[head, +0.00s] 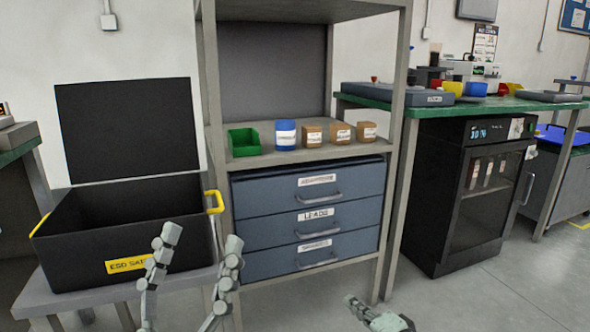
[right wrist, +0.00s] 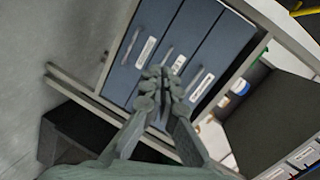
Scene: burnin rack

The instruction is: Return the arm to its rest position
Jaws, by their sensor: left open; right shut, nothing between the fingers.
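My left gripper (head: 201,250) is in the lower middle-left of the head view, its two fingers wide apart and empty. It is in front of the black ESD bin and the rack. My right gripper (head: 365,312) shows at the bottom of the head view, right of centre, partly cut off by the lower edge. In the right wrist view its fingers (right wrist: 160,80) are together with nothing between them. Behind them is the blue drawer cabinet (right wrist: 165,45), whose drawers look shut.
The black bin (head: 125,225) with raised lid and yellow handles stands on a grey stand at left. The rack shelf (head: 310,150) holds a green tray (head: 244,142), a blue-and-white jar (head: 286,134) and small brown boxes. A black glass-door cabinet (head: 470,195) stands right. Floor is clear at lower right.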

